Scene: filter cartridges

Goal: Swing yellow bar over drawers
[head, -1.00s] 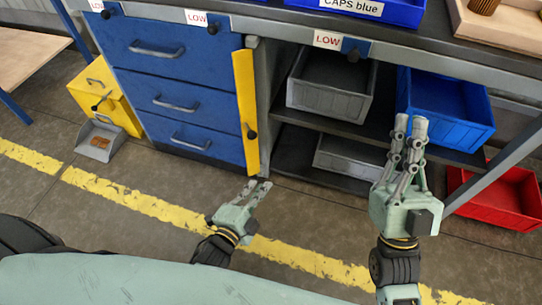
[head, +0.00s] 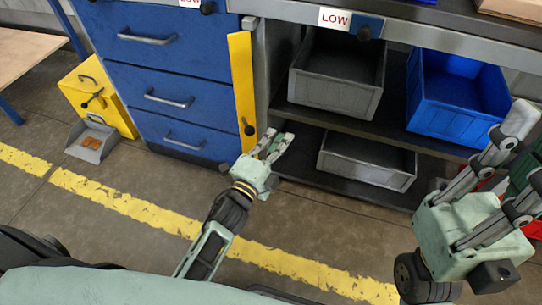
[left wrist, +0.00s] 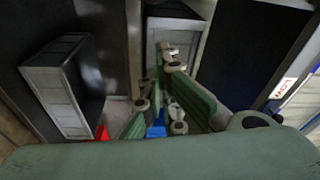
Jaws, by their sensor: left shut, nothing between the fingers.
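The yellow bar (head: 243,90) stands upright along the right edge of the blue drawers (head: 152,88), with a black knob (head: 249,130) near its lower end. The drawers are shut, and the bar is beside their fronts, not across them. My left gripper (head: 284,139) is shut and empty, just right of the bar's lower end and apart from it as far as I can tell. Its fingers also show in the left wrist view (left wrist: 158,92), where I cannot make out the bar. My right gripper (head: 528,145) is open and empty at the right, its tips partly at the frame edge.
Grey bins (head: 338,78) and a blue bin (head: 458,97) sit on the shelves right of the bar. A yellow box (head: 97,93) and a dustpan (head: 92,140) stand left of the drawers.

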